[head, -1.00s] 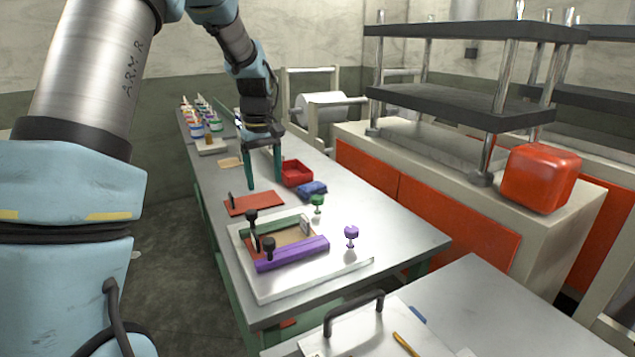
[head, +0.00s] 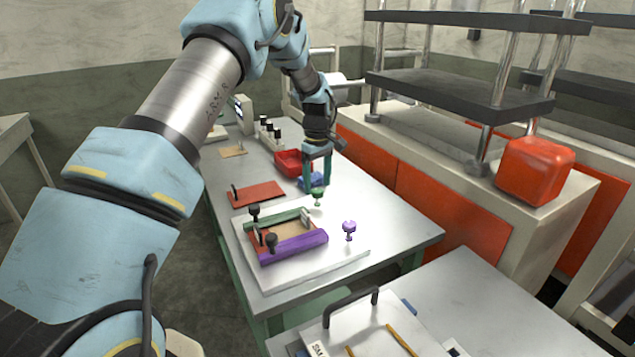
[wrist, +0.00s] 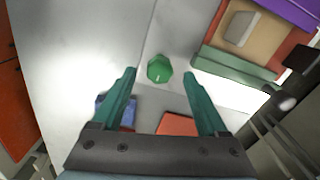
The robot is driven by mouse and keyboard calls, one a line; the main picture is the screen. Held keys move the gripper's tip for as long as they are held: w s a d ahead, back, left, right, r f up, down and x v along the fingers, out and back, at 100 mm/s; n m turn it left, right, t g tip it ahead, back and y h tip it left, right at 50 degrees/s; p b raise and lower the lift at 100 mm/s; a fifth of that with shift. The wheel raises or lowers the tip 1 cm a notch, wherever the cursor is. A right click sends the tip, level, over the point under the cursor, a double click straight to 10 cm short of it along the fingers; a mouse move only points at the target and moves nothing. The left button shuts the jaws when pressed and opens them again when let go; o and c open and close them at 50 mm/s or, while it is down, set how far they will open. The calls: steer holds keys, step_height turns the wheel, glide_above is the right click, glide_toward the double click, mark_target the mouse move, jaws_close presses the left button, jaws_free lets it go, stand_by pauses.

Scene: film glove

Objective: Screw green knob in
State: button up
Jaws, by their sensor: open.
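The green knob (head: 318,196) stands upright on the table near the back right corner of the white plate (head: 345,262). In the wrist view the green knob (wrist: 160,69) lies ahead of and between the fingertips. My gripper (head: 318,180) is open and empty, with its fingers pointing down just above the knob; its two teal fingers also show in the wrist view (wrist: 158,72). A purple knob (head: 349,229) stands upright further right on the plate. A fixture with a green bar (head: 278,222) and a purple bar (head: 292,247) sits on the plate.
A red tray (head: 289,162) and a blue item (head: 307,181) lie behind the knob, close to my gripper. A red board (head: 257,194) lies to the left. Black knobs (head: 271,241) rise from the fixture. The table's right side is clear.

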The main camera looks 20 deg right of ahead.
steer(key=shift+f, duration=1.05)
jaws_close()
